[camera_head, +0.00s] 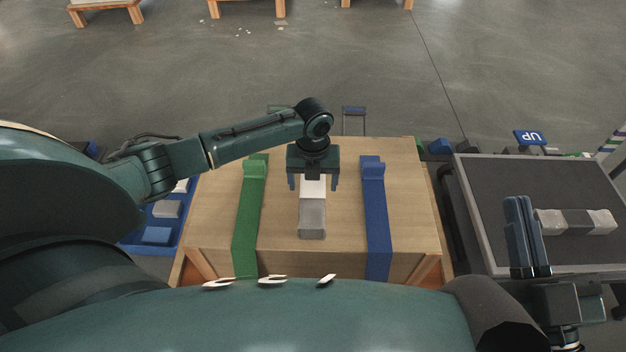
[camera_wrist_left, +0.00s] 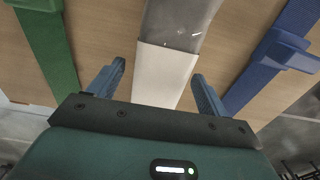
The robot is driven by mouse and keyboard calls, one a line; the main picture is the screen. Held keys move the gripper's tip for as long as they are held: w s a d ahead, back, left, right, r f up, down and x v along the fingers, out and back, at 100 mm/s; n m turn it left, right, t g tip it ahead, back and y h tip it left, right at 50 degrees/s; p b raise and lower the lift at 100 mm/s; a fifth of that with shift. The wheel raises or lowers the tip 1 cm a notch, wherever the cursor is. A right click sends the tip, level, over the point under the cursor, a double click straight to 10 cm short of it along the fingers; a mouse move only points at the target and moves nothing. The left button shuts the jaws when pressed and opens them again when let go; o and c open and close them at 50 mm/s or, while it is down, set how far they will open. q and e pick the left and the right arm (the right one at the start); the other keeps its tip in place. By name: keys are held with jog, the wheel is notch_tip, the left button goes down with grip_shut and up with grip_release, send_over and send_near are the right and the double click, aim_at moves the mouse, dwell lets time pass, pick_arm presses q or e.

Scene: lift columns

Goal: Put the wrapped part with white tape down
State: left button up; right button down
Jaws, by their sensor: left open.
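The wrapped part with white tape (camera_head: 312,217) lies on the wooden crate top (camera_head: 217,198) between a green strap and a blue strap. Its near end is grey film and a white band lies toward the gripper; the far end is hidden. My left gripper (camera_head: 313,186) is open over the white band. In the left wrist view, the white band (camera_wrist_left: 163,75) lies between the spread fingers (camera_wrist_left: 157,85), with a gap on both sides. My right gripper (camera_head: 525,236) is beside another wrapped part (camera_head: 575,221) with a dark grey middle; its finger gap is unclear.
The green strap (camera_head: 247,220) and blue strap (camera_head: 376,215) run along the crate. A blue tray (camera_head: 128,243) with small blocks stands left. A dark-topped cart (camera_head: 530,178) stands right, near a blue "UP" sign (camera_head: 530,138). Open floor lies beyond.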

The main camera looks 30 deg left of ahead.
pick_arm(q)
notch_tip(320, 180, up, 4)
jog(key=shift+r+p, duration=0.15)
jog(key=shift+p, duration=0.9)
notch_tip(320, 180, up, 8)
jog(key=p, duration=0.3)
pick_arm(e)
jog(key=shift+s+d+f+m+g+h, duration=0.1)
jog(key=shift+s+f+m+g+h, duration=0.2)
jog(key=shift+f+h, duration=0.25)
jog(key=shift+s+d+f+m+g+h, duration=0.1)
jog(key=shift+s+f+g+h, duration=0.05)
jog(key=shift+f+g+h, duration=0.35)
pick_arm(q)
jog(key=shift+s, duration=0.1)
